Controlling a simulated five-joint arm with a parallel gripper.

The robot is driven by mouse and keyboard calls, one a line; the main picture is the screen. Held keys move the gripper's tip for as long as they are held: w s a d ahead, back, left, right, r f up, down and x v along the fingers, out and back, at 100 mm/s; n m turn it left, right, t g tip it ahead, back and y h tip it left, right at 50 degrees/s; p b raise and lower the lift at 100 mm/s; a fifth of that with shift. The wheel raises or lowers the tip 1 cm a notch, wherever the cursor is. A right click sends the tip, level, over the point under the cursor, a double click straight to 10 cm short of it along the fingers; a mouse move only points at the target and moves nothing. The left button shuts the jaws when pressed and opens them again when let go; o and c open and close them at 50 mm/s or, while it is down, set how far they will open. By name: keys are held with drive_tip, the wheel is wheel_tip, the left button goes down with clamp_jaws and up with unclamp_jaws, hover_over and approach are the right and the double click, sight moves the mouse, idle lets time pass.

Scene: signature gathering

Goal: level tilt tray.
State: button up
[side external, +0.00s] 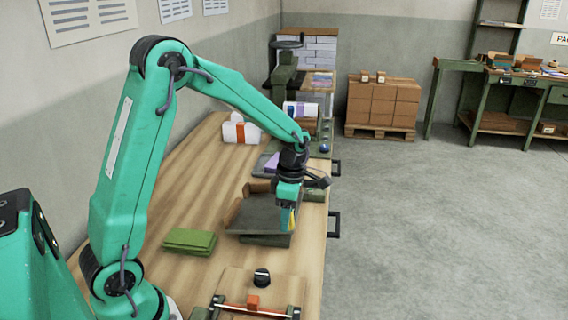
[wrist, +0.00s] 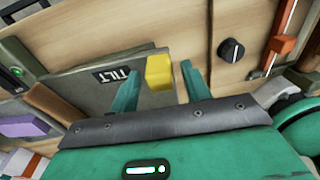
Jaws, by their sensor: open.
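The tilt tray (side external: 252,212) is a dark grey plate with a brown raised edge, on a dark base on the wooden bench in the side view. It looks slanted there, but I cannot tell how much. In the wrist view the tray (wrist: 80,88) bears a black "TILT" label (wrist: 117,76). A yellow block (wrist: 159,72) is at its edge; only a sliver of yellow (side external: 292,218) shows in the side view. My gripper (side external: 290,208) is open over the tray's right side. In the wrist view my gripper (wrist: 161,76) has a finger on each side of the yellow block, with visible gaps.
A green stack (side external: 189,241) lies left of the tray. A black knob (side external: 262,277) and an orange slider (side external: 252,301) are on a panel in front. Bare bench lies to the left.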

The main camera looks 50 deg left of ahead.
clamp_jaws()
drive_tip(key=shift+d+f, duration=0.35)
drive_tip(key=shift+f, duration=0.2)
unclamp_jaws()
drive_tip(key=shift+w+r, duration=0.2)
drive_tip(key=shift+r, duration=1.75)
drive_tip(key=shift+w+r, duration=0.15)
drive_tip(key=shift+r, duration=1.8)
